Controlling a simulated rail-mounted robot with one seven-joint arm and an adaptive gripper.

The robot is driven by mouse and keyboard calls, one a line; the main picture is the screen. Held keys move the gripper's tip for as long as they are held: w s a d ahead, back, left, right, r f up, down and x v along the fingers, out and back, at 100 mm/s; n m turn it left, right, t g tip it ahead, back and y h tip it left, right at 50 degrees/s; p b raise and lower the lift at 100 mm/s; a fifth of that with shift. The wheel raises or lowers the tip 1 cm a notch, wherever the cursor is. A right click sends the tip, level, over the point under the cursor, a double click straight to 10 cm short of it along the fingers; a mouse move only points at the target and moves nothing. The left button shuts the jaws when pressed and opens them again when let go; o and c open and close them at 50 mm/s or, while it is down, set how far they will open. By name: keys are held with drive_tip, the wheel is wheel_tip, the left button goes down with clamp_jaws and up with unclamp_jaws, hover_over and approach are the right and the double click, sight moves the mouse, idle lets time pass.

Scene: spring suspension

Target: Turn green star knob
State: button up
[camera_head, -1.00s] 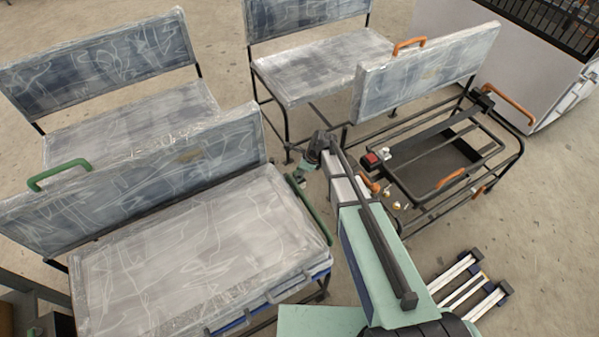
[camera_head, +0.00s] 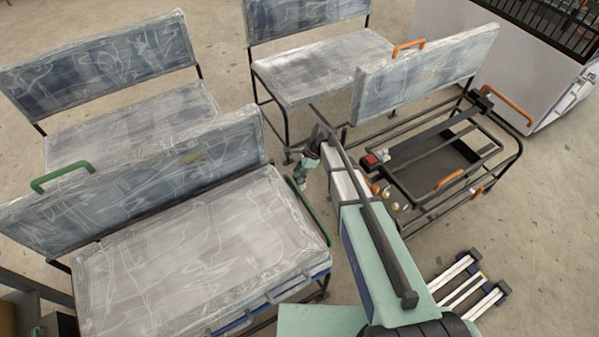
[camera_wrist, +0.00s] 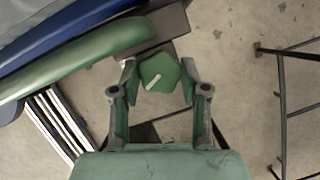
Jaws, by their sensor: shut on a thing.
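A green handrail (camera_wrist: 95,58) runs close to the left of my gripper and also shows in the head view (camera_head: 308,211). Plastic-wrapped benches (camera_head: 190,250) stand on the left. A black metal frame with orange handles (camera_head: 450,178) stands on the right. Concrete floor is open at the lower right.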

drive_tip(key=n, duration=0.2)
drive_tip(key=n+g, duration=0.1)
drive_tip(key=shift+w+a+n+h+p, duration=0.1)
drive_tip(key=shift+w+n+h+p, duration=0.05)
drive_tip(key=shift+n+h+p, duration=0.2)
drive_tip(key=n+g+h, duration=0.1)
drive_tip(key=n, duration=0.2)
drive_tip(key=shift+n, duration=0.35)
drive_tip(key=n+h, duration=0.1)
drive_tip(key=n, duration=0.2)
drive_tip(key=n+g+h, duration=0.1)
drive_tip(key=n, duration=0.2)
drive_tip(key=shift+a+p, duration=0.15)
drive_tip(key=shift+p, duration=0.2)
drive_tip(key=shift+n, duration=0.3)
drive_tip(key=o, duration=0.9)
drive_tip(key=shift+c, duration=0.2)
